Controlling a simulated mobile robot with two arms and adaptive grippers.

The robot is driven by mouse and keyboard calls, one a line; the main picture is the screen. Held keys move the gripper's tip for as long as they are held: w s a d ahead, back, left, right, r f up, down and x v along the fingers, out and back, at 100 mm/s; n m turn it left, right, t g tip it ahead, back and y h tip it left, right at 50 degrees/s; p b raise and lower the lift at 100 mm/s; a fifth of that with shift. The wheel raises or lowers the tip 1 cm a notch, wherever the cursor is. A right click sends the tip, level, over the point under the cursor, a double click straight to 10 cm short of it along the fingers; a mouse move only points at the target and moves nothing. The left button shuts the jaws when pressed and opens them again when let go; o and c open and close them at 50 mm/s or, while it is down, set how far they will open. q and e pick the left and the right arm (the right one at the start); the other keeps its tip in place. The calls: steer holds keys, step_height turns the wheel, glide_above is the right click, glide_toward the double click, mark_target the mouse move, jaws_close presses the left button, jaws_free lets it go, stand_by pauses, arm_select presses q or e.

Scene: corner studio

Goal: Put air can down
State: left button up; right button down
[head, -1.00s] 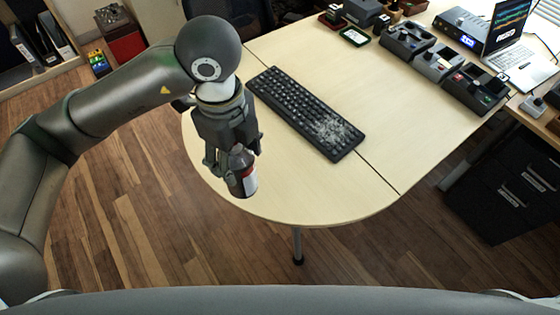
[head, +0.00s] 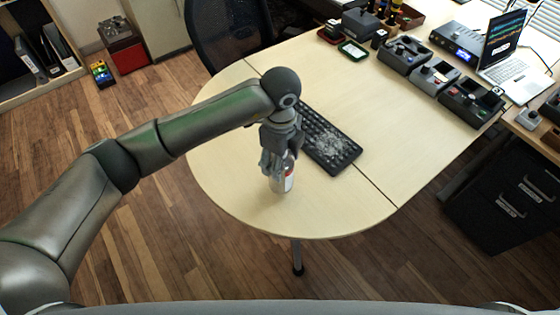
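The air can (head: 287,180), with a white and red label, is upright over the front part of the pale table (head: 225,160). My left gripper (head: 274,167) points down with its fingers around the can's upper part, shut on it. The gripper hides the can's top. I cannot tell for sure whether the can's base touches the tabletop. My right gripper is not in view.
A black keyboard (head: 328,142) with pale debris on it lies just behind and right of the can. Several dark device boxes (head: 470,100) and a laptop (head: 505,50) stand at the back right. The table's front and left are clear.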

arm_select(q)
steer(key=shift+f, duration=0.85)
steer(key=shift+f, duration=0.1)
steer(key=o, duration=1.7)
steer(key=shift+c, duration=0.2)
step_height(320, 180, up, 12)
steer(key=shift+r+b, duration=0.1)
steer(key=shift+b, duration=0.6)
